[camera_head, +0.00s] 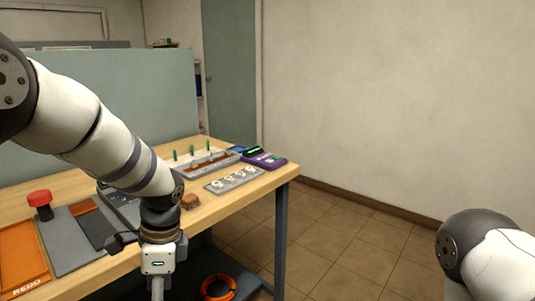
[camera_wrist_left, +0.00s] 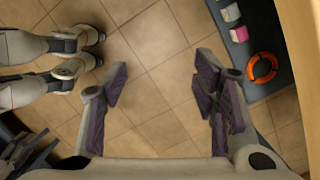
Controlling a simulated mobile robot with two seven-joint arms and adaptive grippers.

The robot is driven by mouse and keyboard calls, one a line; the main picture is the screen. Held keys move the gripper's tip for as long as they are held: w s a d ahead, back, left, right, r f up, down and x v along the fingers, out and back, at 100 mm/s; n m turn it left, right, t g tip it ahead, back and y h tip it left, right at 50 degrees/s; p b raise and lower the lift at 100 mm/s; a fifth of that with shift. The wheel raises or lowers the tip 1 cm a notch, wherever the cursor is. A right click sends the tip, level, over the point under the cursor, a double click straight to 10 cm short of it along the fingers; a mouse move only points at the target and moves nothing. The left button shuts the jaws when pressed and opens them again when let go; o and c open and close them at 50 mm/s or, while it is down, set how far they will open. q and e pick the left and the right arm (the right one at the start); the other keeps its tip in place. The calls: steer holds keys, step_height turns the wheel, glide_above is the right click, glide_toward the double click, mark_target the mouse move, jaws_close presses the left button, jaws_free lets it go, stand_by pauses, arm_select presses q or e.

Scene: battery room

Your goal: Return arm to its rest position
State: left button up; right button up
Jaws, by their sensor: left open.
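My left arm (camera_head: 95,125) comes in from the left and bends down over the front edge of the workbench. Its gripper (camera_wrist_left: 160,88) hangs over the tiled floor, with its two dark fingers wide apart and nothing between them. In the head view only the upper part of this gripper shows, at the bottom edge, and its fingers are cut off. My right arm (camera_head: 490,255) shows only in part at the lower right. I cannot make out its gripper.
The wooden workbench (camera_head: 240,193) carries a red button (camera_head: 40,199), a grey socket strip (camera_head: 234,180), a purple device (camera_head: 270,161) and an orange tray (camera_head: 22,255). An orange ring (camera_head: 217,288) lies low under the bench. The floor (camera_head: 335,235) to the right is clear.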

arm_select(q)
steer(key=s+d+f+n+g+h, duration=0.1)
steer(key=s+f+n+h, duration=0.2)
steer(key=s+f+n, duration=1.05)
steer(key=s+a+f, duration=0.1)
steer(key=s+f, duration=0.2)
steer(key=s, duration=0.7)
steer(key=s+a+f+n+y, duration=0.1)
steer(key=s+a+f, duration=0.1)
steer(key=s, duration=0.8)
steer(key=shift+s+f, duration=0.15)
steer(key=shift+f, duration=0.75)
